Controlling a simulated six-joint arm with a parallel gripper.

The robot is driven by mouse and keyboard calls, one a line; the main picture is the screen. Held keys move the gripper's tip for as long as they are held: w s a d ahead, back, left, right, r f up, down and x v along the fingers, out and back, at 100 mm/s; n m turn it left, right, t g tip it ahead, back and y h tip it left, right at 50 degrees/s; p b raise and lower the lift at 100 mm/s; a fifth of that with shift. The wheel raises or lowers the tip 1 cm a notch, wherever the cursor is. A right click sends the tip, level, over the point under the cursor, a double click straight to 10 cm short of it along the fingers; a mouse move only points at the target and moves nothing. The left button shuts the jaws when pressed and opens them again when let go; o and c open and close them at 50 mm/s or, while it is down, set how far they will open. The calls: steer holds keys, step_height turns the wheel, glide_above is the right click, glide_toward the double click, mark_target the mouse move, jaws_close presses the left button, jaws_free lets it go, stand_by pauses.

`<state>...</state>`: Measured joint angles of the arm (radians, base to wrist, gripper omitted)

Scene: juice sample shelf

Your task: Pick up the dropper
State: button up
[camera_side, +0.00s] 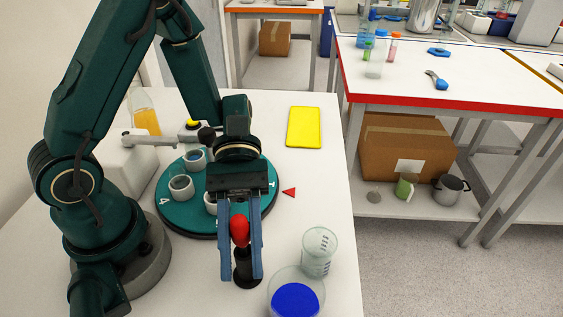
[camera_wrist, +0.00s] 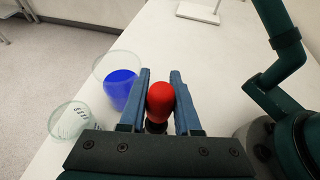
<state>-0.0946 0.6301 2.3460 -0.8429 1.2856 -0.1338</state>
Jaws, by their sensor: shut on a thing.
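The dropper's red rubber bulb (camera_side: 239,231) shows between the two blue fingers of my gripper (camera_side: 242,274) in the side view. The fingers point down over the white table and are shut on the dropper. A small black holder (camera_side: 245,270) is directly below the bulb, between the fingertips. In the wrist view the red bulb (camera_wrist: 160,101) is centred between the fingers of my gripper (camera_wrist: 160,78). The lower part of the dropper is hidden, and I cannot tell whether it is clear of the holder.
A clear beaker (camera_side: 319,252) and a glass dish with blue liquid (camera_side: 295,299) stand close to the right of my gripper. A green turntable (camera_side: 180,216) with white cups is behind and left. A yellow tray (camera_side: 304,127) lies farther back.

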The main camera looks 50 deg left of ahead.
steer(key=shift+r, duration=0.1)
steer(key=shift+r, duration=9.05)
steer(key=w+d+f, duration=0.1)
steer(key=d+f, duration=0.4)
steer(key=d, duration=0.5)
step_height(320, 180, down, 12)
steer(key=shift+a, duration=0.25)
steer(key=shift+f, duration=0.15)
